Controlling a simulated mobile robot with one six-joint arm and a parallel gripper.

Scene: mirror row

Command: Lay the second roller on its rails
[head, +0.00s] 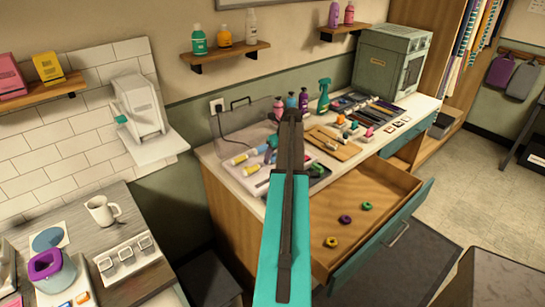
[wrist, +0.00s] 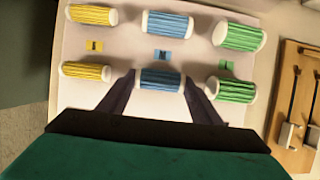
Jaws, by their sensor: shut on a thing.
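In the wrist view, my gripper (wrist: 158,86) has its two dark fingers on either side of the lower blue roller (wrist: 161,78), shut on it. The roller has white ends and lies level over a pale board (wrist: 142,40). Another blue roller (wrist: 167,24) lies above it in the picture. Yellow rollers (wrist: 86,71) are on the left, and green rollers (wrist: 231,89) on the right. No rails can be told apart. In the head view, my arm hides the fingertips and the held roller; a yellow roller (head: 240,158) shows left of it.
Small yellow, blue and green labels lie between the roller rows. Bottles (head: 303,99) and a spray bottle (head: 324,95) stand behind on the counter. A wooden board (head: 333,143) lies right. An open drawer (head: 372,190) holds several coloured rings.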

